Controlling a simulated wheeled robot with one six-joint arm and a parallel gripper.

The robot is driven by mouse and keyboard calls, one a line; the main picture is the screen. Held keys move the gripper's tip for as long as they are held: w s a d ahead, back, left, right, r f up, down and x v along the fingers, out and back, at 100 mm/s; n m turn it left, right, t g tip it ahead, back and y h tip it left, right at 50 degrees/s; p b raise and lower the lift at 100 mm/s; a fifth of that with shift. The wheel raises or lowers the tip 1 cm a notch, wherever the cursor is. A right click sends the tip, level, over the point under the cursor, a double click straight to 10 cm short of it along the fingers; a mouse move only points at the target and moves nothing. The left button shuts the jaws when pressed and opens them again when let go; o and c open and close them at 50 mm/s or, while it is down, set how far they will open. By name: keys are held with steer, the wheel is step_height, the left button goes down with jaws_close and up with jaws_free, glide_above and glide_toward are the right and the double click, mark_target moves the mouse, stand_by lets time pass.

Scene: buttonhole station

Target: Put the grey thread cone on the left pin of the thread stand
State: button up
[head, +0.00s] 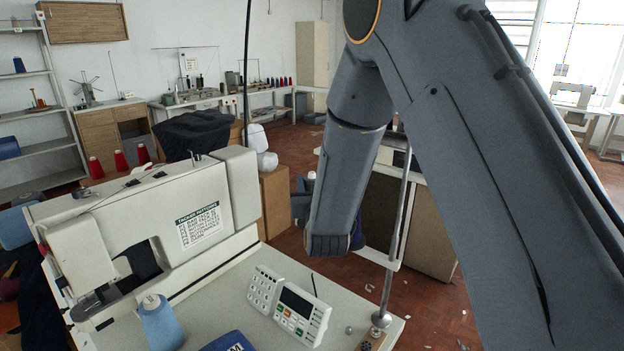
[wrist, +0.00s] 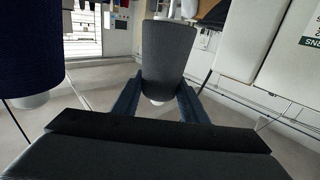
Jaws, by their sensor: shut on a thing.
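The grey thread cone (wrist: 166,52) is upright between the two blue fingers of my gripper (wrist: 159,102) in the wrist view. The fingers are shut on its lower part, and a pale tip of its core shows below. The thread stand shows in the head view as a metal pole (head: 397,240) rising from the table's right corner. I cannot make out its left pin. A dark navy cone (wrist: 30,48) with a white lower end is at the left of the wrist view, apart from the grey cone.
A cream sewing machine (head: 150,225) fills the left of the table in the head view. A keypad with a screen (head: 290,305) and a light blue cone (head: 160,325) stand in front of it. A blue object (head: 228,342) is at the bottom edge.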

steer(key=shift+f+b, duration=1.3)
steer(key=shift+f, duration=0.5)
steer(key=shift+f+b, duration=0.4)
steer(key=shift+f, duration=0.1)
steer(key=o, duration=1.2)
steer(key=shift+s, duration=0.1)
steer(key=s+d+b, duration=0.1)
steer(key=s+b, duration=0.1)
steer(key=s, duration=0.5)
steer(key=shift+s+b, duration=0.3)
steer(key=shift+b, duration=0.05)
